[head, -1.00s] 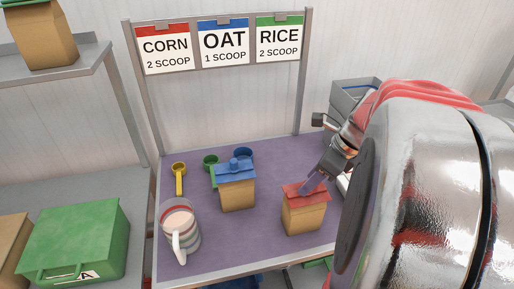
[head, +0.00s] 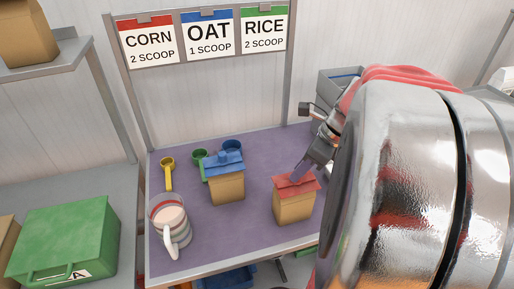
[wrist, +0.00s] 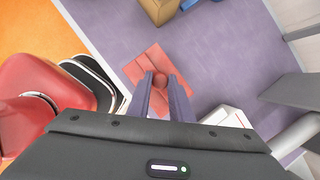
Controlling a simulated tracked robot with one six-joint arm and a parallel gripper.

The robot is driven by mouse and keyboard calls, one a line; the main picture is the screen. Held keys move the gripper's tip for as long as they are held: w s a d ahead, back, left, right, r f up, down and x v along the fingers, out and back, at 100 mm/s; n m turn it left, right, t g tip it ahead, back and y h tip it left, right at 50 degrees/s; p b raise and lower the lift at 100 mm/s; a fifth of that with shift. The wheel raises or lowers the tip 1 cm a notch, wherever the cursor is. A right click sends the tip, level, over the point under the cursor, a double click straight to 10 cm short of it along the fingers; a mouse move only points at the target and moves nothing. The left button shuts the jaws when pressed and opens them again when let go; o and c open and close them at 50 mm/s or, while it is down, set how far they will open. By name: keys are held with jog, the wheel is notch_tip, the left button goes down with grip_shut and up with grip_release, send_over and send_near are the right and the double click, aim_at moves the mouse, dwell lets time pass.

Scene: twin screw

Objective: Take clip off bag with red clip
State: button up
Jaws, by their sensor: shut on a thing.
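The bag with the red clip (head: 293,207) is a tan bag standing upright at the right front of the purple table. Its red clip (head: 306,184) lies across the top. In the wrist view the red clip (wrist: 143,64) shows beyond the fingertips, with its round knob between them. My gripper (head: 295,178) comes down from the upper right. In the wrist view my gripper (wrist: 161,82) is shut on the clip's knob. The clip is still on the bag, and my fingers hide part of it.
A tan bag with a blue clip (head: 226,187) stands left of it. A striped mug (head: 170,226) is at the front left. Yellow (head: 168,176), green (head: 199,156) and blue (head: 232,147) scoops lie behind. A sign rack (head: 292,75) stands along the back edge.

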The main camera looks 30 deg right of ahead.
grip_shut()
notch_tip(320, 180, up, 10)
dwell(0.6)
jog(key=shift+s, duration=0.1)
dwell(0.4)
